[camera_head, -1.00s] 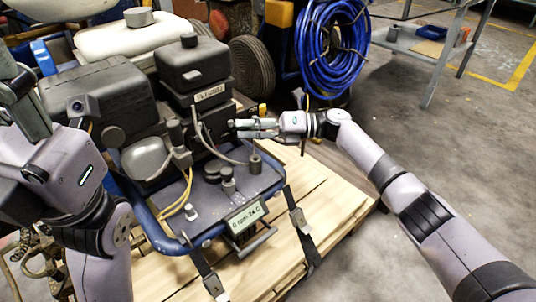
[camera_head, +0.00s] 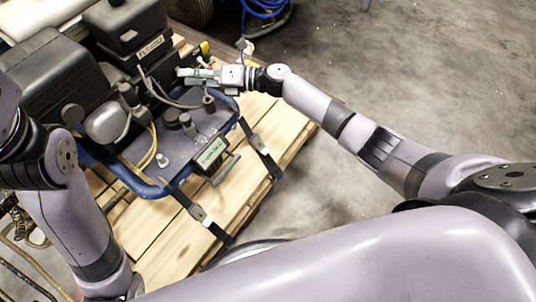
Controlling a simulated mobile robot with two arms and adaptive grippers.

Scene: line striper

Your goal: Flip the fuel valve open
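The line striper's dark engine (camera_head: 127,20) stands at the upper left, above a blue-framed panel with a small display (camera_head: 211,152). My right gripper (camera_head: 181,77) reaches in from the right, with its fingers at the engine's right side near a grey hose. The fingers look close together, but the gap between them is too small to judge. I cannot make out the fuel valve for certain; small yellow and red parts (camera_head: 205,48) show just behind the gripper. My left arm (camera_head: 62,190) is at the left edge, and its gripper is out of the picture.
The machine sits on a wooden pallet (camera_head: 160,235) with black straps (camera_head: 260,150). A blue hose coil (camera_head: 265,8) and a dark wheel (camera_head: 190,8) are at the top. The concrete floor (camera_head: 420,90) at the right is clear.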

